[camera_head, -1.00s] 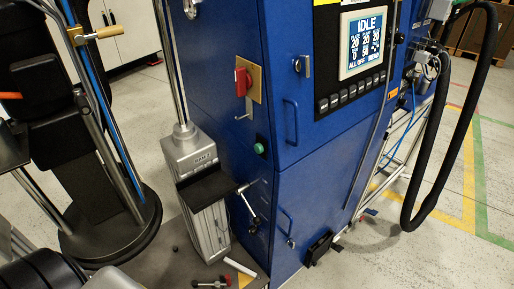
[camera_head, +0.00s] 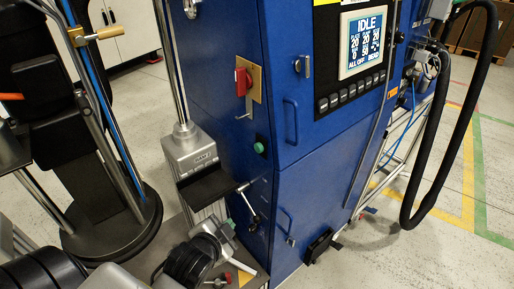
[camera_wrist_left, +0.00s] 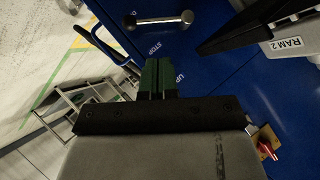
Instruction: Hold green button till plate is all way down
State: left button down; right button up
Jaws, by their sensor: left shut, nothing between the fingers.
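The green button (camera_head: 258,147) is a small round knob on a dark mount on the side of the blue cabinet (camera_head: 215,75). My left gripper (camera_head: 227,226) is low in front of the grey ram housing, below the button and well apart from it. Its green fingers are together and empty in the left wrist view (camera_wrist_left: 158,77), pointing at the blue panel near a lever (camera_wrist_left: 158,20) with STOP and UP marks. The green button does not show in the left wrist view. I cannot make out the plate for certain. My right gripper is not in view.
The grey ram housing (camera_head: 190,148) carries a black ledge (camera_head: 207,188). A red switch (camera_head: 243,82) is above the button. The display (camera_head: 366,42) reads IDLE. A black hose (camera_head: 447,165) hangs at the right.

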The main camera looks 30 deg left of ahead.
aim_at(259, 148)
pick_arm(q)
jog(key=w+a+r+m+t+h, duration=0.1)
jog(key=a+r+m+t+h, duration=0.1)
jog(key=r+m+t, duration=0.5)
jog(key=w+a+r+m+t+h, duration=0.1)
jog(key=a+r+m+t+h, duration=0.1)
jog(key=r+m+t+h, duration=0.2)
jog(key=shift+w+a+r+m+t+h, duration=0.25)
jog(key=shift+r+m+t, duration=1.4)
jog(key=shift+m, duration=2.45)
jog(key=shift+f, duration=0.1)
jog(key=w+d+b, duration=0.1)
jog(key=w+d, duration=0.2)
jog(key=w, duration=0.5)
jog(key=shift+d, duration=0.15)
jog(key=shift+w, duration=0.1)
